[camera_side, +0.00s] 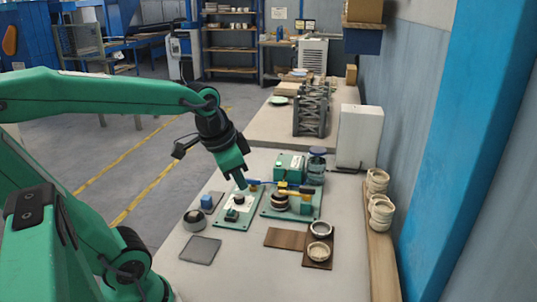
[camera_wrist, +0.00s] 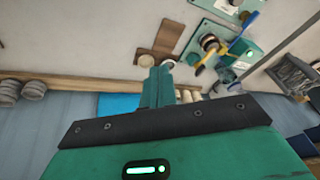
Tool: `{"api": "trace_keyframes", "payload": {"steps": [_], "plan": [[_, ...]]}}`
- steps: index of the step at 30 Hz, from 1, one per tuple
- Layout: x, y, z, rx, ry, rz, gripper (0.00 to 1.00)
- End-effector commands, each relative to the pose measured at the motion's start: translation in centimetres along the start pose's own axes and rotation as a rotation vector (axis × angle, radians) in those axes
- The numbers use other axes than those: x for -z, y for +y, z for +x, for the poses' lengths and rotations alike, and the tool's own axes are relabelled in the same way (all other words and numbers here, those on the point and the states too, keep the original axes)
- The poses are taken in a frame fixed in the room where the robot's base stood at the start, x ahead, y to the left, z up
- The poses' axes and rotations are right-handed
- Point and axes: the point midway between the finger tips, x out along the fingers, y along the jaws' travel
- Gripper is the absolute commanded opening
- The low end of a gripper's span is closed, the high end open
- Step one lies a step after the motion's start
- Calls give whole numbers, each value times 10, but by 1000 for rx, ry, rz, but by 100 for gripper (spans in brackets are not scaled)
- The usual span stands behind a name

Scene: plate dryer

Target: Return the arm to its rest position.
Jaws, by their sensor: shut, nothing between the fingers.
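My gripper (camera_side: 240,184) is in the middle of the side view, at the end of my green arm. Its fingers point down over the work table, above a green-edged panel (camera_side: 228,222) with a dark knob. The fingers are together with nothing between them. In the wrist view the shut fingers of my gripper (camera_wrist: 156,75) stand in the lower middle, with the table behind them. I cannot tell the exact gap between the fingertips and the parts below.
A green device (camera_side: 290,166) with blue and yellow levers stands right of my gripper. A white box (camera_side: 359,136), a grey rack (camera_side: 311,110) and stacked cups (camera_side: 381,210) are further right or behind. A grey mat (camera_side: 200,250) lies in front. The floor (camera_side: 110,170) left of the table is open.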

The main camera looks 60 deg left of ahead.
Motion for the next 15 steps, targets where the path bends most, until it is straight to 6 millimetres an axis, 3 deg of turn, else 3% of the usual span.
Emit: {"api": "trace_keyframes", "payload": {"steps": [6, 15], "plan": [[-16, 33, -13, -19, 90, -131, 0], [-26, 49, -17, -43, 135, -220, 0]]}}
